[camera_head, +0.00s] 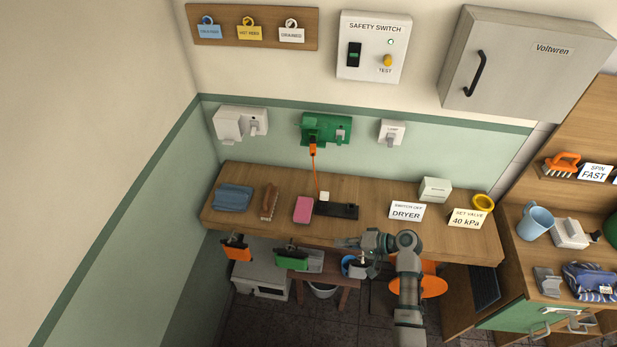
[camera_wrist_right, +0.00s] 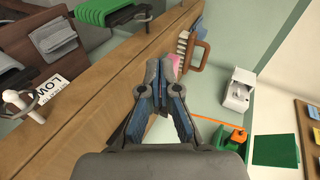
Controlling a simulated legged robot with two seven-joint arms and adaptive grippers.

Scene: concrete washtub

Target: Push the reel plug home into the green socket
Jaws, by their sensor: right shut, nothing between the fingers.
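The green socket (camera_head: 338,124) is mounted on the wall above the bench. The orange reel plug (camera_head: 312,149) is at its lower left, with an orange cord running down to the bench; I cannot tell how deep it sits. My right gripper (camera_head: 345,243) is shut and empty at the bench's front edge, well below and apart from the plug. In the wrist view the right gripper's (camera_wrist_right: 160,65) fingers are together, with an orange part beside a green panel at the right. My left gripper is not in view.
On the bench (camera_head: 375,192) are a blue cloth (camera_head: 233,198), a brush (camera_head: 269,201), a pink sponge (camera_head: 303,209), a dark strip (camera_head: 337,210) and a dryer sign (camera_head: 407,211). White wall fittings flank the socket. Orange and green items hang below the front edge.

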